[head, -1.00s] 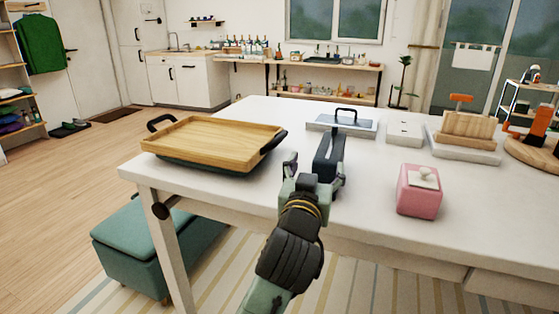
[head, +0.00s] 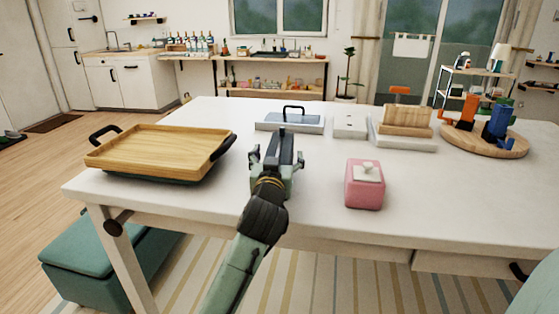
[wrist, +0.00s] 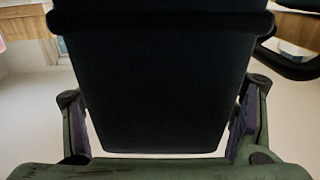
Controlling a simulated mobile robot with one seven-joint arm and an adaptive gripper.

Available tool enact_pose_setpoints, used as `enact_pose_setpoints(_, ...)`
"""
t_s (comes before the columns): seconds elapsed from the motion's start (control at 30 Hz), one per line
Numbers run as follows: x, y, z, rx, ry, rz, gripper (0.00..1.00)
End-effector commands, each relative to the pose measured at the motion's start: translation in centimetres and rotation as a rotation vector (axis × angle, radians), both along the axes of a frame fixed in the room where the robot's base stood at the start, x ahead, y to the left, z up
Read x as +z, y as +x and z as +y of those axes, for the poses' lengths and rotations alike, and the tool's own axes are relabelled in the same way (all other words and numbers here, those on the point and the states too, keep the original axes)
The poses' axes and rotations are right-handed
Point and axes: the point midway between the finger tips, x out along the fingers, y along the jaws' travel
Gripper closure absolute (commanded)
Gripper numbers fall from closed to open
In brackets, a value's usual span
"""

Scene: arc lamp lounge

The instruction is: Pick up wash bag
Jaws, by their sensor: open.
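The wash bag appears to be the dark, upright block (head: 287,146) on the white table (head: 310,190). In the wrist view the dark bag (wrist: 160,80) fills the middle of the picture. My gripper (head: 277,164) is open, with its fingers on either side of the bag's near end. In the wrist view my gripper (wrist: 163,118) shows one finger left and one right of the bag, with a narrow light gap beside each. The bag's lower part is hidden by my gripper in the head view.
A wooden tray (head: 150,150) with dark handles lies left of the bag. A pink box (head: 363,190) stands to the right. A grey handled slab (head: 290,122) and a white block (head: 349,127) lie behind. A round wooden board (head: 483,143) is far right. The table's front is clear.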

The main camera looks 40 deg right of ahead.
Motion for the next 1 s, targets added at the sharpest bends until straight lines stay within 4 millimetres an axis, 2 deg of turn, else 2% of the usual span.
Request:
enact_pose_setpoints(0.2,-0.03,0.01,-0.06,-0.001,-0.001,-0.001,0.22)
enact_pose_setpoints(1.0,-0.02,0.01,-0.01,0.000,-0.001,-0.001,0.76)
